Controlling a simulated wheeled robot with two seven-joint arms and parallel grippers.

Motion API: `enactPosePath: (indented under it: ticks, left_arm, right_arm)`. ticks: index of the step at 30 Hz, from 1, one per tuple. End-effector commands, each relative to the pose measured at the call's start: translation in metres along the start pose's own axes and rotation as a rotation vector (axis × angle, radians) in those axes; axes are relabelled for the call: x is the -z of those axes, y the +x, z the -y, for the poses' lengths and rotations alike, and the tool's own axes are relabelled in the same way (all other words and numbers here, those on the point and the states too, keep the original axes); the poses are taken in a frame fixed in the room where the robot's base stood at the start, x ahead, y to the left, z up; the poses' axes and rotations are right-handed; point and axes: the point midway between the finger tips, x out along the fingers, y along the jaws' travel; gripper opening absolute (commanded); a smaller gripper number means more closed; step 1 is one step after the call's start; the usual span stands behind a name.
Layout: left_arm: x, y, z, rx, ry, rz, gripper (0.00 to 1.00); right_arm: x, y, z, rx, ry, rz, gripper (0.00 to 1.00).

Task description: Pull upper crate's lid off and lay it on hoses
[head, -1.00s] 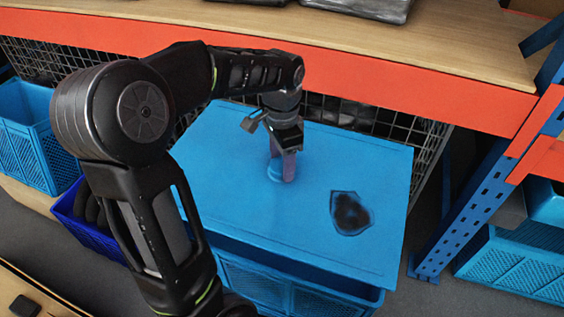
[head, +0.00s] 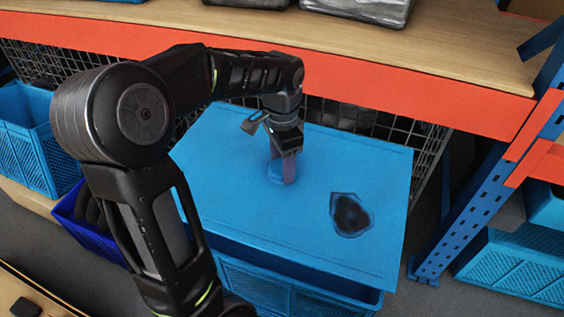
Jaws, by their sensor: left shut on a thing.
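The upper crate's lid (head: 320,180) is a flat light blue panel with a dark irregular patch (head: 350,214) on its right part. It covers most of the blue crate (head: 280,290), whose front wall and rim show below the lid's near edge. My left gripper (head: 283,178) points down at the middle of the lid and is shut on the lid's small raised handle. Hoses, dark and curved, lie in a dark blue bin (head: 88,213) at the left, partly hidden by my left arm. My right gripper is out of view.
An orange shelf beam (head: 400,92) with a wooden board (head: 440,50) runs above and behind the lid. A blue rack post (head: 462,215) stands at the right. Other blue crates stand at far left (head: 38,150) and right (head: 515,265). Wire mesh is behind.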

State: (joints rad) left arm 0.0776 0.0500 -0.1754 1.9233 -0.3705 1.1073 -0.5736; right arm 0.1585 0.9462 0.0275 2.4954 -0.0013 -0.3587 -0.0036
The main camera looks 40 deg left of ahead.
Motion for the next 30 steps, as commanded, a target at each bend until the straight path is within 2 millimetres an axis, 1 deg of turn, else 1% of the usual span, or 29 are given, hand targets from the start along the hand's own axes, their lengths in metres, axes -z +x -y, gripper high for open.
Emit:
enactPosePath:
  ticks: [1, 21, 30]
  left_arm:
    - [0.001, -0.003, 0.000, 0.002, 0.000, -0.002, 0.04]
    - [0.001, -0.013, 0.000, 0.002, 0.000, -0.002, 0.04]
    - [0.001, -0.014, 0.000, 0.002, 0.000, -0.002, 0.04]
  right_arm:
    - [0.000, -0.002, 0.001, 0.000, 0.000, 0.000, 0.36]
    - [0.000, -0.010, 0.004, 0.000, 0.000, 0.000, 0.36]
    - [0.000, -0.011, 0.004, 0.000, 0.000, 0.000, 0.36]
